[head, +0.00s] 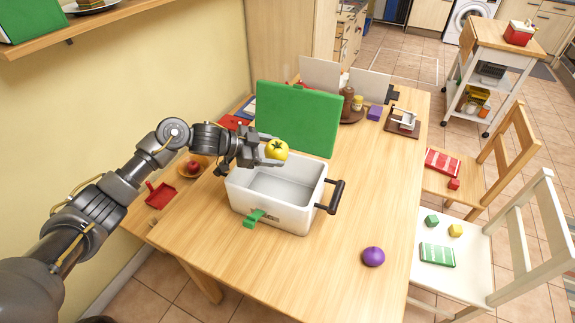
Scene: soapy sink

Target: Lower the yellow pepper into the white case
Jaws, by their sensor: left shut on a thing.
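The yellow pepper (277,150) has a dark green stem and is at the tip of my left gripper (266,153). My left gripper is shut on it and holds it above the back part of the white case. The white case (277,216) stands open on the wooden table, with its green lid (298,117) raised at the back. Its inside looks empty where I see it. My right gripper is not in view.
A purple round vegetable (373,257) lies on the table right of the case. A wooden bowl with a red fruit (193,166) is at the left. The table's front right is mostly clear.

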